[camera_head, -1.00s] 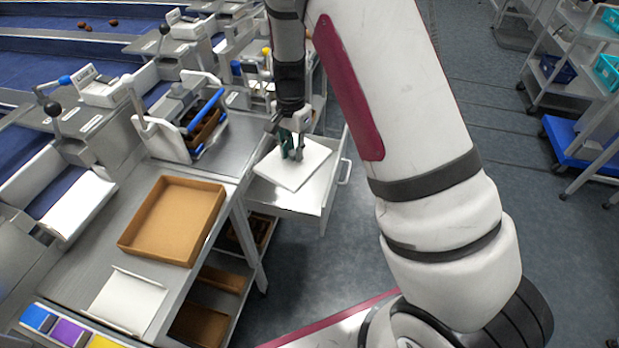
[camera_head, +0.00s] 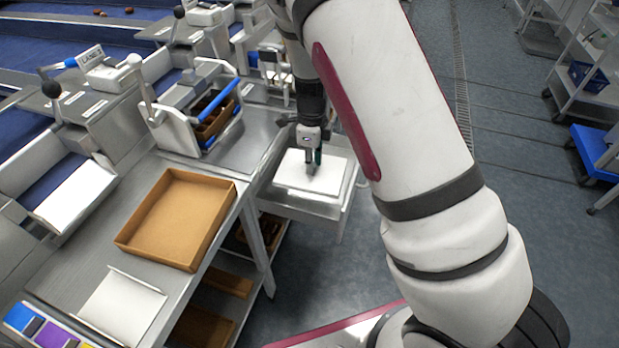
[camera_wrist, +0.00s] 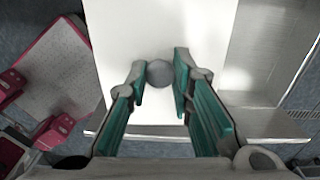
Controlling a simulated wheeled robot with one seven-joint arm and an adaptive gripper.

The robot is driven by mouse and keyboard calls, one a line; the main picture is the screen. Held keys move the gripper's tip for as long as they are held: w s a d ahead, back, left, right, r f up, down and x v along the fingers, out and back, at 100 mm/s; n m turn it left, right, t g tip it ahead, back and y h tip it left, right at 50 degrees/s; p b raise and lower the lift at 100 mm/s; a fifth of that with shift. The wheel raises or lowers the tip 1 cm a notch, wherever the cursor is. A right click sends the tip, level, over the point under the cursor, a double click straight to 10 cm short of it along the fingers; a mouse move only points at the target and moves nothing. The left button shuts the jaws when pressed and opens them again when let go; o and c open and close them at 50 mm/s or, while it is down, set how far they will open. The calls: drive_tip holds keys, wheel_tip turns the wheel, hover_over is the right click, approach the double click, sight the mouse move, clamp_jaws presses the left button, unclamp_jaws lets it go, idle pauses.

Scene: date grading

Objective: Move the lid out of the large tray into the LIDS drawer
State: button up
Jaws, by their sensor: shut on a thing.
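The lid (camera_head: 293,174) is a flat white square with a round grey knob, which shows in the wrist view (camera_wrist: 159,73). My gripper (camera_head: 312,168) points down at the lid's middle, its green-padded fingers (camera_wrist: 160,85) on both sides of the knob and shut on it. The pulled-out LIDS drawer (camera_head: 305,209) is directly under the lid, which lies within its outline. I cannot tell whether the lid touches the drawer floor. The large tray (camera_head: 137,252), brown and shallow, is empty on the bench left of the drawer.
A white sheet-like plate (camera_head: 122,308) and coloured blocks (camera_head: 38,327) lie at the bench's near end. A caddy with a blue handle (camera_head: 205,115) stands behind the tray. Shelves under the bench hold brown trays (camera_head: 205,322). Open floor lies right of the drawer.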

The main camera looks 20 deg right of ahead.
drive_tip(key=shift+f+m, duration=0.4)
drive_tip(key=shift+f, duration=0.5)
wheel_tip(320, 180, down, 9)
drive_tip(key=shift+f, duration=0.15)
drive_tip(key=shift+f+b, duration=0.1)
drive_tip(key=shift+b, duration=0.25)
drive_tip(key=o, duration=1)
drive_tip(key=shift+c, duration=0.2)
